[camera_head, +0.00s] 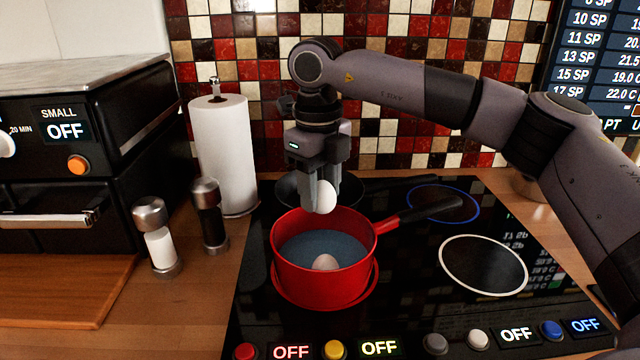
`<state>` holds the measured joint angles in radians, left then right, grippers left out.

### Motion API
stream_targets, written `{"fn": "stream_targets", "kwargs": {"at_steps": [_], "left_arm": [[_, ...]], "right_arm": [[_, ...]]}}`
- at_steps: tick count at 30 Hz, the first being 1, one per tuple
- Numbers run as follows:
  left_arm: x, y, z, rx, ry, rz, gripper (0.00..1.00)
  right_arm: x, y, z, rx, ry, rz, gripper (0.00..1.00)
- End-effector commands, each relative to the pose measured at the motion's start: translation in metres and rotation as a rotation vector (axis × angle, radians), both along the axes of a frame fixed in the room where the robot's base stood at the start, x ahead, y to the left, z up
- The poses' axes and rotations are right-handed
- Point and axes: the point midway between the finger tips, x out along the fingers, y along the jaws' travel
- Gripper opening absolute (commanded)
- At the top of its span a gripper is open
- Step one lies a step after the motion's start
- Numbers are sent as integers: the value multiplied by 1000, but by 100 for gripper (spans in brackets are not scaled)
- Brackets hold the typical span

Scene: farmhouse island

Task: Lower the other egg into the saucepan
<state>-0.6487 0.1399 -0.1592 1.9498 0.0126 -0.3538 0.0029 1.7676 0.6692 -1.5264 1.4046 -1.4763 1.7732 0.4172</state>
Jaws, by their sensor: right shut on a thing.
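A red saucepan (322,285) with a dark handle stands on the black stovetop. It holds bluish water, and one egg (326,262) sits in it towards the near side. My right gripper (322,200) points down above the back part of the saucepan. It is shut on a white egg (325,197), held above the level of the rim. The fingers partly hide this egg. My left gripper is not in view.
A dark pan (289,190) stands behind the saucepan. The saucepan's handle reaches right towards a blue-ringed burner (443,203). Left of the stove are a paper towel roll (224,150), a pepper mill (209,218), a salt shaker (157,240) and a black oven (70,170).

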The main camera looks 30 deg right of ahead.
Motion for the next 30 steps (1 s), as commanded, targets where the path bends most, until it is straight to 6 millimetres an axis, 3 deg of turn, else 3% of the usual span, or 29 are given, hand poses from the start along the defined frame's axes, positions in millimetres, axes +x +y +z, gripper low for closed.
{"fn": "stream_targets", "kwargs": {"at_steps": [30], "left_arm": [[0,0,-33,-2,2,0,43]], "right_arm": [[0,0,-50,1,-1,0,14]]}}
